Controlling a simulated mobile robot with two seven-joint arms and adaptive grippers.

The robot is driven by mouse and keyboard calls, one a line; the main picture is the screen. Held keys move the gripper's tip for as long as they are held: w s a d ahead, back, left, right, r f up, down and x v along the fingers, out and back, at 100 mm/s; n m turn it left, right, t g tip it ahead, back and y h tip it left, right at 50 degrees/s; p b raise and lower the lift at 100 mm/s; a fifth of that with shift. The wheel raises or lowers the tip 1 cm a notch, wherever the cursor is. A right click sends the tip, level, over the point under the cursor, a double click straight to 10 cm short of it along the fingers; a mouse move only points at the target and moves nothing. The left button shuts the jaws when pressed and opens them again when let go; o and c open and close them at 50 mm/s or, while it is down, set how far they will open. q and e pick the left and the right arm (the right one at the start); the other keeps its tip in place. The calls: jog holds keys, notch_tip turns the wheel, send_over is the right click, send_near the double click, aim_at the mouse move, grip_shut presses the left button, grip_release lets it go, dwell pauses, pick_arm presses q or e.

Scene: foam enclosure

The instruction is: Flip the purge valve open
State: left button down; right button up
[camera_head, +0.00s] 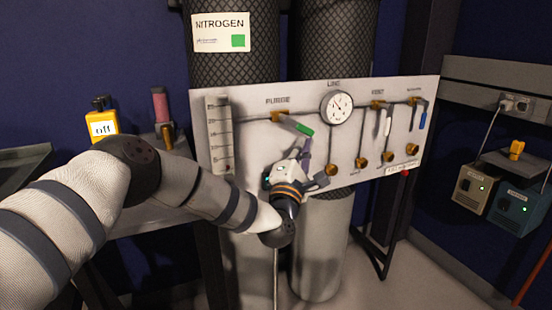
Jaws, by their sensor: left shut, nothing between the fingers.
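The purge valve (281,117) is a brass fitting under the PURGE label on the white panel. Its green-ended handle (303,129) slants from the fitting down to the right. My left gripper (307,147) is shut and empty in front of the panel, with its fingers pointing up just below the green end. Whether a finger touches the handle I cannot tell. My right gripper does not show.
The white panel (240,140) also bears a round gauge (337,106), a white handle (388,122), a blue handle (423,119) and several brass knobs. Dark NITROGEN cylinders stand behind it. A yellow device (102,123) is at left; two boxes (470,190) hang at right.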

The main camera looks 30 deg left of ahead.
pick_arm(q)
jog(key=shift+w+d+r+n+t+y+b, duration=0.45)
jog(key=shift+w+n+y+b, duration=0.35)
jog(key=shift+b, duration=0.8)
jog(key=shift+s+r, duration=0.1)
jog(key=shift+s, duration=0.05)
jog(key=shift+d+r+n+y+b, duration=0.1)
jog(key=shift+r+n+y+b, duration=0.1)
jog(key=shift+n+y+b, duration=0.3)
dwell(0.4)
jog(key=v, duration=1.2)
